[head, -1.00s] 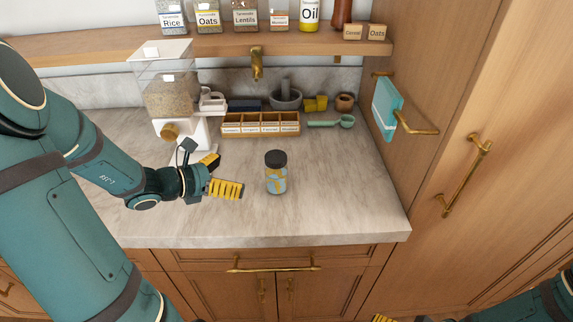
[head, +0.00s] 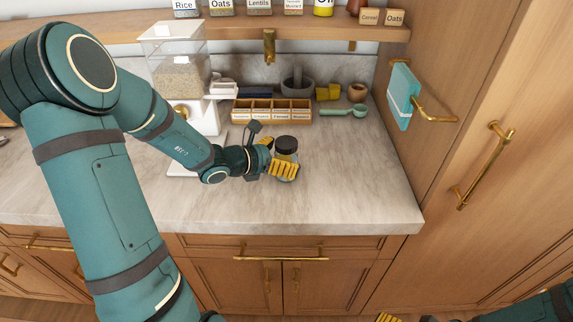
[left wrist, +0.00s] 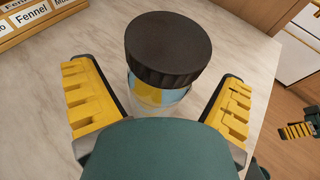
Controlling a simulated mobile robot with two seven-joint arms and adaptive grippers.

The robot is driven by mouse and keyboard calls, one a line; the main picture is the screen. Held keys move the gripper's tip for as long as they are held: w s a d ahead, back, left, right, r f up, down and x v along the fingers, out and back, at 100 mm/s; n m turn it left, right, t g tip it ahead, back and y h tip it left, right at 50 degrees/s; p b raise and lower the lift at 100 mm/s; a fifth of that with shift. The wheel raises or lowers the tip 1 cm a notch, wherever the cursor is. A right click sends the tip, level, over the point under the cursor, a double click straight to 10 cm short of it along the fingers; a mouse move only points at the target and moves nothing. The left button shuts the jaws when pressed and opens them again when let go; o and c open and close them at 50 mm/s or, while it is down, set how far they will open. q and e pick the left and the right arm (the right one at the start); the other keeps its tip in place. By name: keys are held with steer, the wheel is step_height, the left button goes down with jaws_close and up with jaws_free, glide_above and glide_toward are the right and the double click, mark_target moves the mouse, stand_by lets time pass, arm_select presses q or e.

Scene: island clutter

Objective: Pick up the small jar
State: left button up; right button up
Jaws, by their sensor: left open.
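The small jar (head: 287,146) stands upright on the counter, with a dark lid and a blue and yellow body. My left gripper (head: 277,157) is open at counter height, with its yellow fingers around the jar. In the left wrist view the jar (left wrist: 168,48) sits between the two spread fingers, with visible gaps on both sides. The jar's lower part is hidden by the gripper there. My right gripper (head: 388,318) shows only as a yellow finger at the bottom edge of the head view.
A wooden spice box (head: 272,112) stands behind the jar, with a mortar (head: 297,88) and a green scoop (head: 345,111) nearby. A grain dispenser (head: 178,75) stands at the left. The counter (head: 350,180) right of the jar is clear up to a wooden cabinet (head: 480,110).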

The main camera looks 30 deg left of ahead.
mark_target(281, 144)
arm_select(q)
steer(key=shift+w+d+f, duration=0.15)
steer(key=shift+w+d, duration=0.05)
steer(key=shift+w, duration=0.25)
steer(key=c, duration=1.4)
steer(key=shift+r, duration=0.2)
steer(key=shift+r, duration=0.6)
step_height(281, 144, up, 2)
steer(key=shift+r+p, duration=0.2)
steer(key=shift+p, duration=0.45)
steer(key=s+a, duration=0.3)
steer(key=s, duration=0.5)
steer(key=s+a+p, duration=0.1)
steer(key=s+a, duration=0.3)
steer(key=s, duration=0.4)
steer(key=shift+s+a+f, duration=0.2)
steer(key=shift+s+a, duration=0.05)
steer(key=shift+a, duration=0.05)
